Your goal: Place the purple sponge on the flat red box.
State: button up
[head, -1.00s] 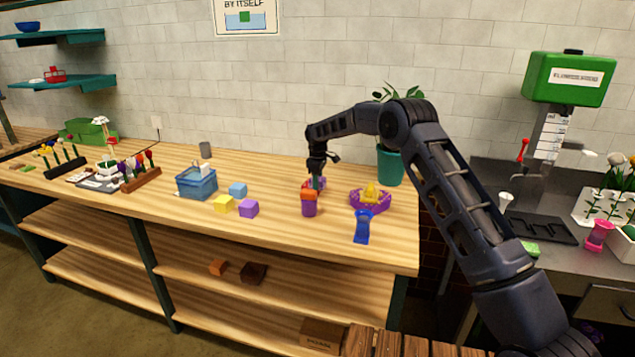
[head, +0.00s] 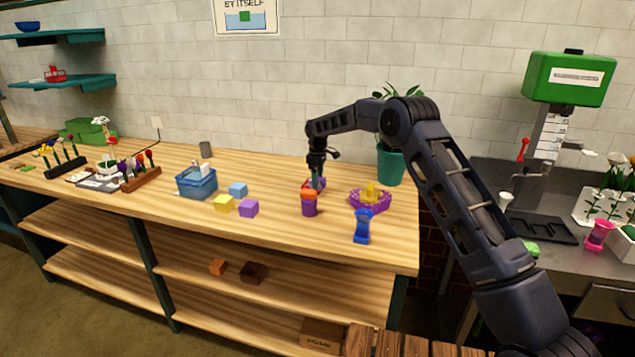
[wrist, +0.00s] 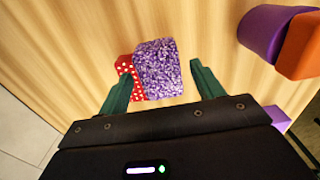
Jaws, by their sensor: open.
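The purple sponge (wrist: 160,70), speckled and blocky, lies between the two fingers in the wrist view. A red thing with white dots (wrist: 126,66), apparently the flat red box, shows along the sponge's left side and below it. The sponge overlaps it, and most of the red surface is hidden. My gripper (wrist: 158,74) is open, one green finger on each side, with a visible gap to the sponge on the right. In the head view my gripper (head: 316,181) is low over the table, behind the purple cup, and hides much of both things.

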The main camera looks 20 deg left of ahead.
notch_tip(320, 180, up, 10)
jog(key=shift+r, duration=0.15)
dwell(0.3)
jog(key=s+d+r+m+t, duration=0.1)
jog(key=s+d+r+m, duration=0.15)
jog(key=d+r, duration=1.25)
jog(key=s+d+r+m, duration=0.2)
jog(key=s+d, duration=0.1)
jog(key=d, duration=0.4)
jog(key=s+d+r+m+t, duration=0.1)
jog(key=s+d+r+m, duration=0.15)
jog(key=d, duration=0.45)
jog(key=s+d+r+m, duration=0.1)
jog(key=s+d+r, duration=0.25)
jog(key=d, duration=0.45)
jog(key=s+d+m+t, duration=0.1)
jog(key=s+d+m, duration=0.4)
jog(key=s+d, duration=1.1)
jog(key=s+d+f+m, duration=0.2)
jog(key=s+d+f, duration=0.2)
jog(key=s, duration=0.5)
jog(key=s+d+f+m+t, duration=0.1)
jog(key=s+d+f+m, duration=0.2)
jog(key=s, duration=0.6)
notch_tip(320, 180, down, 2)
jog(key=shift+s+d+f+t, duration=0.2)
jog(key=shift+s+d+t, duration=0.1)
jog(key=shift+d, duration=0.25)
